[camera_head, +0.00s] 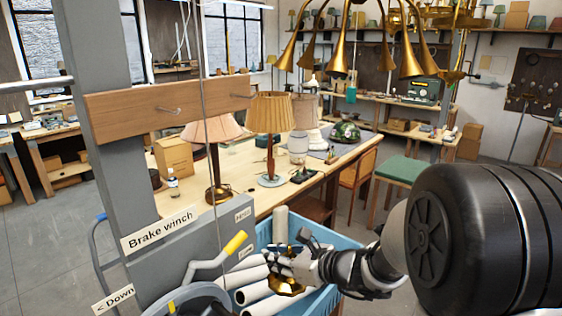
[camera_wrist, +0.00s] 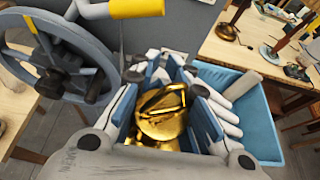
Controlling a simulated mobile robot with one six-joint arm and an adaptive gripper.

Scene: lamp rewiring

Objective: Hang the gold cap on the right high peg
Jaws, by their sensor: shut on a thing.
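The gold cap (camera_wrist: 163,118) sits between the blue-lined fingers of my gripper (camera_wrist: 165,95) in the wrist view. In the head view my gripper (camera_head: 288,262) is low, in front of the blue bin, with part of the gold cap (camera_head: 284,286) showing under it. My gripper is shut on the cap. A wooden board (camera_head: 130,108) on the grey post carries two metal pegs. The left peg (camera_head: 170,110) is bare, and the right high peg (camera_head: 240,95) also looks bare. Both are well above and left of my gripper.
The brake winch (camera_head: 165,265) with its yellow-handled crank (camera_head: 235,243) stands left of my gripper. The blue bin (camera_head: 325,300) holds white rolls. A thin cable (camera_head: 204,150) hangs before the board. A brass chandelier (camera_head: 345,50) hangs at upper right. Lamps stand on the workbench behind.

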